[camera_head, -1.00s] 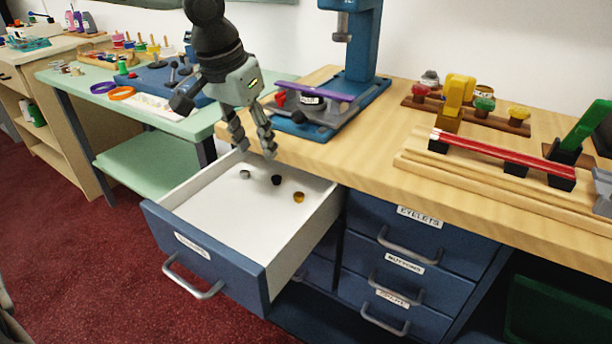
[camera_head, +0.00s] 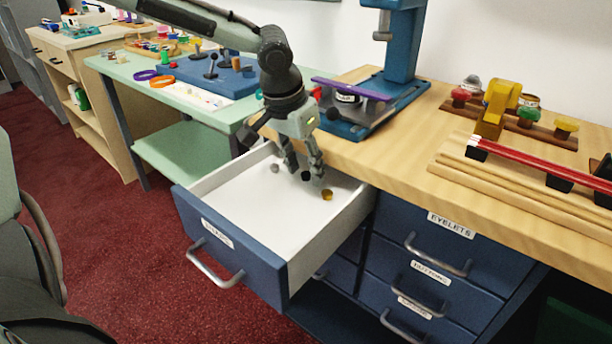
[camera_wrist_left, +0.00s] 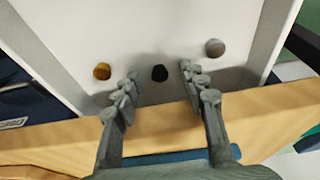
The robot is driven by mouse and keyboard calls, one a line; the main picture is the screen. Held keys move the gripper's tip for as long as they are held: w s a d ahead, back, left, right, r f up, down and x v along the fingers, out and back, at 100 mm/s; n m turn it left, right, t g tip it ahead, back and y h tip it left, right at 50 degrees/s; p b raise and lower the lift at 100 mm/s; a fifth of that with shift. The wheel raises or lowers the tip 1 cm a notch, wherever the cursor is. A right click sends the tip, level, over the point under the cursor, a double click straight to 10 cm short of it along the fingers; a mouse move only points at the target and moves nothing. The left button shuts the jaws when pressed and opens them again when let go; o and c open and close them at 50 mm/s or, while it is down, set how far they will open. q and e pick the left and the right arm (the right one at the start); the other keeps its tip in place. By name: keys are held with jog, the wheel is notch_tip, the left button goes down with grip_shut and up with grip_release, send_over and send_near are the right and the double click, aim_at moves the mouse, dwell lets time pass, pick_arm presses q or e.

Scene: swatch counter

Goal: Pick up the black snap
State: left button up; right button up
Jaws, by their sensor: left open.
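The black snap (camera_head: 305,176) lies on the white floor of the open drawer (camera_head: 262,222), near its back under the bench edge. In the left wrist view the black snap (camera_wrist_left: 159,73) shows between and just beyond the fingertips. My left gripper (camera_head: 306,174) points down into the drawer, open and empty, with its fingers on either side of the snap in the picture. Whether it touches anything is not clear. A brass snap (camera_head: 327,194) lies to the right and a grey snap (camera_head: 275,168) to the left. My right gripper is not in view.
The wooden bench top (camera_head: 400,140) overhangs the drawer's back. A blue press (camera_head: 400,60) stands on it behind my gripper. The drawer walls (camera_head: 330,235) rise around the snaps. Closed blue drawers (camera_head: 430,245) sit to the right.

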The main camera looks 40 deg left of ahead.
pick_arm(q)
jog(key=c, duration=0.8)
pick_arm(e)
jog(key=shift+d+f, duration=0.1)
pick_arm(q)
jog(key=shift+s+r, duration=0.3)
jog(key=shift+r, duration=0.05)
jog(key=shift+s+a+r+p, duration=0.25)
jog(key=shift+s+r, duration=0.95)
jog(key=shift+s, duration=1.05)
jog(key=shift+s+a+r+p, duration=0.1)
jog(key=shift+s+r+p, duration=0.1)
jog(key=shift+s+r, duration=1.55)
jog(key=shift+s+a+r+p, duration=0.25)
jog(key=shift+s+r, duration=0.45)
jog(key=shift+s, duration=2)
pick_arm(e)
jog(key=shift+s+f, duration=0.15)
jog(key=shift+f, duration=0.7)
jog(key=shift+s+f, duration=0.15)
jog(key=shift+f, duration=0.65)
pick_arm(q)
jog(key=shift+d, duration=0.1)
